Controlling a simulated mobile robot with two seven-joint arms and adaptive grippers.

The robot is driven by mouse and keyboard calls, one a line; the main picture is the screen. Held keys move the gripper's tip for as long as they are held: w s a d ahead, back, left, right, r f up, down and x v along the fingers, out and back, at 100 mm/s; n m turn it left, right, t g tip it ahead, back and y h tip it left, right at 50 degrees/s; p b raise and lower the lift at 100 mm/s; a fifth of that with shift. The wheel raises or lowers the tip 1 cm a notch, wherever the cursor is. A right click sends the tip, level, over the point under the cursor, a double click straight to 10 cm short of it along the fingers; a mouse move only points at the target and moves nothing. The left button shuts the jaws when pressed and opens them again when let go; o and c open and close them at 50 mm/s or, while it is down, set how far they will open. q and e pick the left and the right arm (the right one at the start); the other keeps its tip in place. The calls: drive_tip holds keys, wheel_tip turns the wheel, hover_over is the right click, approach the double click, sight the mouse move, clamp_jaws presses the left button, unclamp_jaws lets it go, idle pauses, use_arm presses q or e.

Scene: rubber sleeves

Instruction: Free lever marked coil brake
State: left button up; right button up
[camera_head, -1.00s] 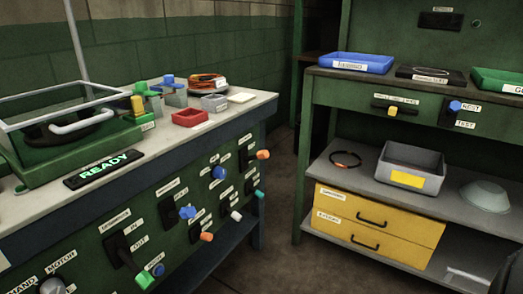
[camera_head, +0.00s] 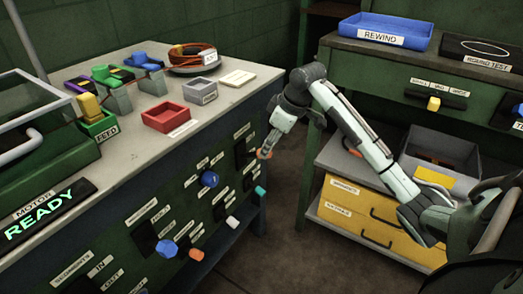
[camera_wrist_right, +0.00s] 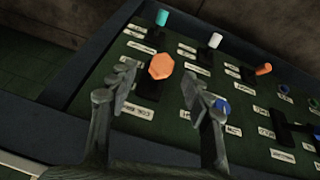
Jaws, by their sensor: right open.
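The lever with an orange knob (camera_wrist_right: 162,66) stands out from a dark slot plate on the green panel. A white label (camera_wrist_right: 137,111) below it seems to read coil brake, though the print is small. My right gripper (camera_wrist_right: 158,78) is open, with one finger on each side of the orange knob in the right wrist view. I cannot tell whether either finger touches it. In the head view, my right gripper (camera_head: 272,146) is at the panel's far right end and partly covers the orange knob (camera_head: 263,155). My left gripper is not in view.
Other levers are close by: teal (camera_wrist_right: 162,17), white (camera_wrist_right: 214,40), a second orange (camera_wrist_right: 264,69), and a blue knob (camera_wrist_right: 221,106) by the right finger. A bench with trays (camera_head: 166,117) is above the panel. Yellow drawers (camera_head: 350,207) stand to the right.

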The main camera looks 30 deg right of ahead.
sight(254, 155)
drive_tip(key=x, duration=0.5)
drive_tip(key=shift+w+a+f, duration=0.1)
drive_tip(key=shift+a+f, duration=0.05)
drive_tip(key=shift+f, duration=0.15)
clamp_jaws()
